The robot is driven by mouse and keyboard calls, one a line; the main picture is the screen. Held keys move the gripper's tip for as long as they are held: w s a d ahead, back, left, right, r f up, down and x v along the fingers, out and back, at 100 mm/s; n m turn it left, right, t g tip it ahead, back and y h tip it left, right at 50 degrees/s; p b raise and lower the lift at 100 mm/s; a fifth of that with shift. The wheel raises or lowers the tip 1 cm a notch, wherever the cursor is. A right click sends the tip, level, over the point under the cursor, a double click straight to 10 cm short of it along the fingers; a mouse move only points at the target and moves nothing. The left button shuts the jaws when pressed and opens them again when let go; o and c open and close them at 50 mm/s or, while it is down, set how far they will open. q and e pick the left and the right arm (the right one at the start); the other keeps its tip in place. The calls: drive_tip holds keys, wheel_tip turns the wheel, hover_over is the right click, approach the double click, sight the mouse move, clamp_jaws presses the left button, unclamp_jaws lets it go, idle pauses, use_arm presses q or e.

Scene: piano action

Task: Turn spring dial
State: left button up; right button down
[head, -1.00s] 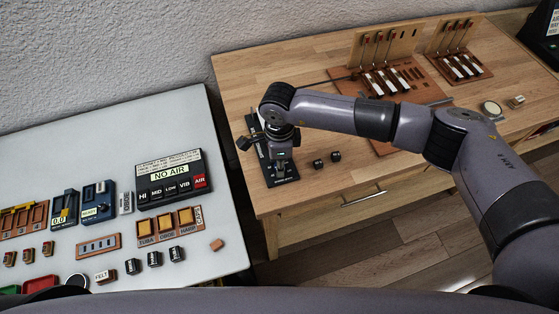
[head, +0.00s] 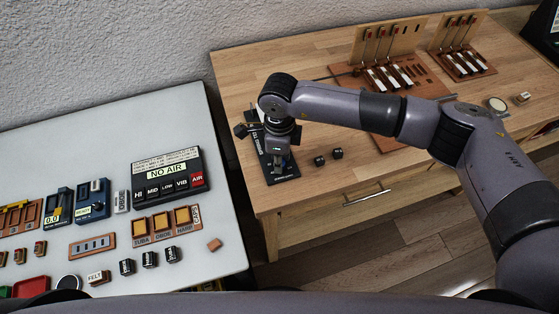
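A black device with a long upright labelled plate and a black base (head: 284,178) stands at the left end of the wooden table. It appears to be the spring dial unit, but its dial face is not clear to me. My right gripper (head: 279,163) points down over this device, its fingers at or just above the base. My wrist and gripper cover the device's middle, and I cannot tell whether the fingers are open or shut or touching a dial. My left gripper is not in view.
Two small black cubes (head: 319,161) (head: 337,153) lie right of the device. Key-action models (head: 392,77) stand farther back on the wooden table (head: 240,72). A white table (head: 100,125) at left holds a NO AIR panel (head: 167,172), tiles and small blocks.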

drive_tip(key=c, duration=1.3)
unclamp_jaws()
drive_tip(key=shift+r, duration=0.1)
wheel_tip(320, 180, up, 12)
drive_tip(key=shift+f, duration=0.1)
